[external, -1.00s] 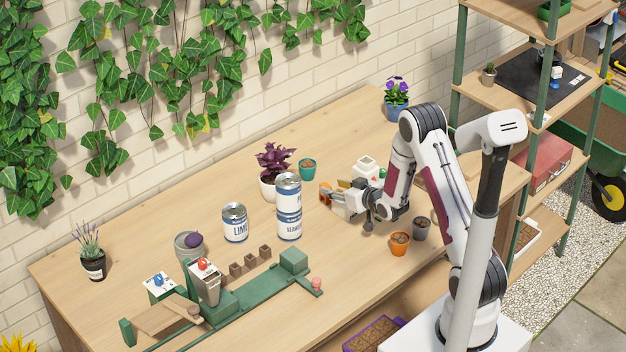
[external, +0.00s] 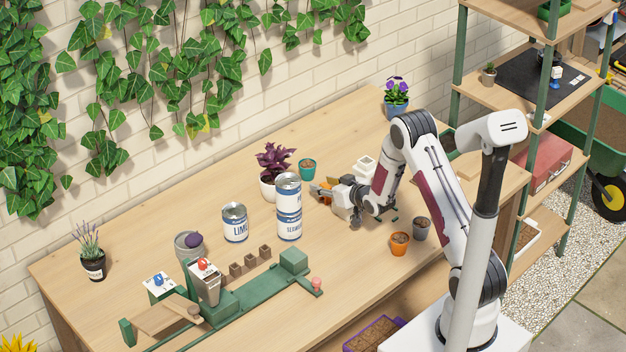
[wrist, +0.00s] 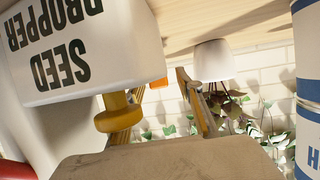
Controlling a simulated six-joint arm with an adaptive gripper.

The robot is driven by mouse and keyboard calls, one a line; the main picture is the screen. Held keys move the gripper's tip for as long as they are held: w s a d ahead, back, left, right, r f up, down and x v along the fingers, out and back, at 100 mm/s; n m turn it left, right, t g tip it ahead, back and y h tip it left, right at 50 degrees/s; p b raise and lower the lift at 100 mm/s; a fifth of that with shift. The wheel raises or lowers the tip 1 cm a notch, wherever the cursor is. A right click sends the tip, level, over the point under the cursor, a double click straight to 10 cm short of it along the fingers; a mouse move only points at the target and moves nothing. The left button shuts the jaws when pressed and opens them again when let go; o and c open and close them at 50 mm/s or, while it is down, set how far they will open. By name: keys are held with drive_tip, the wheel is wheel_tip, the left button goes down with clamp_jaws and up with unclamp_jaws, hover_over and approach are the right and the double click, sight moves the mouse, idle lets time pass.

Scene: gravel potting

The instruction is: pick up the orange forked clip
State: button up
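Orange pieces (external: 324,187) show at the left end of my gripper in the external view; I take them for the orange forked clip, but its fork shape is unclear. In the wrist view small orange bits (wrist: 157,90) show between a yellow-orange spout-like part (wrist: 119,112) and a thin brown upright strip (wrist: 192,100). My gripper (external: 334,193) is low over the table, right beside the orange pieces. Its fingers are mostly hidden, so its opening and any contact with the clip cannot be told. A broad brown surface (wrist: 165,160) fills the lower wrist view.
A white box marked SEED DROPPER (wrist: 85,50) is close in the wrist view. Stacked cans (external: 289,208) and a purple plant in a white pot (external: 268,188) stand left of my gripper. A teal pot (external: 307,168) is behind, an orange pot (external: 399,244) in front.

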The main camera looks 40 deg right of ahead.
sight(325, 184)
idle(0.4)
clamp_jaws()
drive_tip(key=shift+r, duration=0.2)
drive_tip(key=shift+r, duration=4.8)
